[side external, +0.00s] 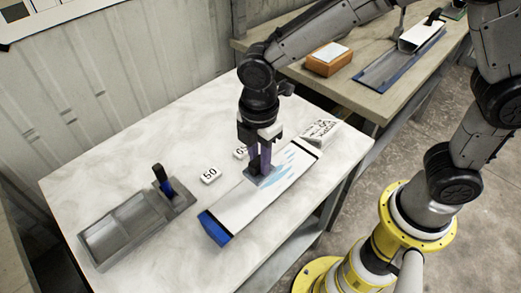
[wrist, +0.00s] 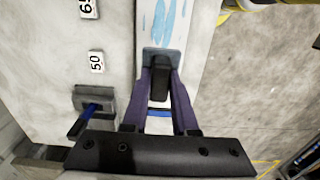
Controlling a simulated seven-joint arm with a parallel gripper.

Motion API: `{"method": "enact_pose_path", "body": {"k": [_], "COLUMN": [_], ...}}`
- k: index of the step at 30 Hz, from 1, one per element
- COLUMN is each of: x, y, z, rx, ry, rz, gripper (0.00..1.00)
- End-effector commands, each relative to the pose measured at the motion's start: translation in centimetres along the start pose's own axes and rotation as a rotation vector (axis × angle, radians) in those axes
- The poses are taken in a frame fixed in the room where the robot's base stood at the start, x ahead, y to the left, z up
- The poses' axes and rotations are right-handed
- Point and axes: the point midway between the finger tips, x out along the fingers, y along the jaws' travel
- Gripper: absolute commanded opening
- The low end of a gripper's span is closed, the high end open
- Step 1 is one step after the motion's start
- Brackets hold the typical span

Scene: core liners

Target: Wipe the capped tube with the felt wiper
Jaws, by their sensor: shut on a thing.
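The capped tube (side external: 240,205) is a long white piece lying on the pale table, with a blue cap (side external: 215,229) at its near left end and a black band at its far end. Light blue smears (side external: 288,172) mark its top between the wiper and the far end; they also show in the wrist view (wrist: 167,14). My gripper (side external: 259,163) is shut on the dark handle of the felt wiper (side external: 262,181). The wiper's grey-blue pad (wrist: 174,55) is over the tube's top and appears to touch it. The fingers partly hide the tube in the wrist view.
A grey metal tray (side external: 125,230) lies to the left, with a blue-and-black handle (side external: 163,181) standing at its end. Number tags, one reading 50 (side external: 210,175), lie behind the tube. A printed card (side external: 322,131) stands near the far end. A second bench (side external: 350,95) is behind.

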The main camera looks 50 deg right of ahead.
Motion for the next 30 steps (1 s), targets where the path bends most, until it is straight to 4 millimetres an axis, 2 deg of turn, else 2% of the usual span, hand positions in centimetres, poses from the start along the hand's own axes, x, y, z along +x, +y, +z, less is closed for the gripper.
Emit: {"method": "enact_pose_path", "body": {"k": [17,30], "x": [5.8,5.9], "y": [-0.1,0.0], "z": [0.1,4.1], "rx": [0.001,0.004], "ry": [-0.003,-0.001], "rz": [-0.004,-0.001], "gripper": [0.00,0.00]}}
